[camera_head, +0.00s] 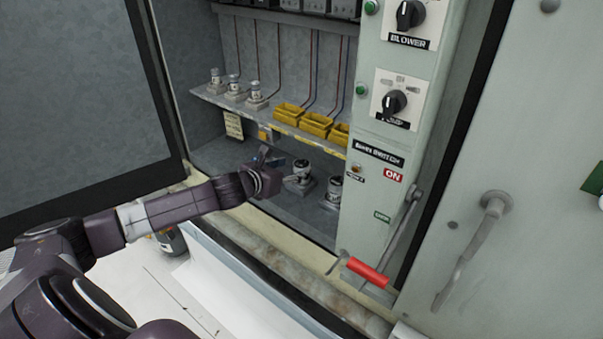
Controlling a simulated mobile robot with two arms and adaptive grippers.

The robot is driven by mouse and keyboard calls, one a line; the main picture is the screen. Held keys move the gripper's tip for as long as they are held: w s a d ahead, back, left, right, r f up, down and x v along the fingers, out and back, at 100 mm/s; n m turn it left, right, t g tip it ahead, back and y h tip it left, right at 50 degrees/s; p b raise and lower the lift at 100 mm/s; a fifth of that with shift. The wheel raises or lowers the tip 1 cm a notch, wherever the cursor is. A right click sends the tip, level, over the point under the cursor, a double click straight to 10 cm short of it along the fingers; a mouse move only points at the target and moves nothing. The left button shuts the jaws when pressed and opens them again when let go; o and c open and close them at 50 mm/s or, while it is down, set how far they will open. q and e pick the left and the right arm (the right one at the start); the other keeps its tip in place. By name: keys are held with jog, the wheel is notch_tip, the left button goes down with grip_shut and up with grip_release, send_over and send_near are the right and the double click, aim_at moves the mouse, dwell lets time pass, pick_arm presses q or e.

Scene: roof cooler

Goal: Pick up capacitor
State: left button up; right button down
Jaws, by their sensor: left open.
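Two cylindrical capacitors with dark bands, one (302,172) nearer my gripper and one (333,189) to its right, stand upright on the cabinet's lower floor. Three smaller, similar cylinders (233,87) stand on the shelf above, at its left; I cannot tell which one is the task's capacitor. My left gripper (277,163) is open inside the lower compartment, just left of the nearer floor capacitor. Whether a finger touches it is too small to tell. My right gripper is not in view.
The shelf (207,96) with yellow bins (315,124) overhangs the floor compartment. The cabinet's front sill (262,240) runs below my left arm. A switch panel (375,190) with a red-handled lever (367,272) bounds the right. An open door (80,110) stands left.

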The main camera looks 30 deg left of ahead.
aim_at(300, 165)
pick_arm(q)
jog(key=shift+p+x, duration=0.55)
jog(key=shift+x, duration=1.45)
jog(key=shift+d, duration=0.1)
jog(key=shift+c, duration=0.4)
jog(key=c, duration=1.3)
jog(key=shift+c, duration=0.3)
jog(key=shift+r, duration=0.1)
jog(key=shift+r+p, duration=0.45)
jog(key=shift+p, duration=0.05)
jog(key=shift+r+p, duration=1.1)
jog(key=shift+p, duration=0.05)
jog(key=shift+r, duration=0.2)
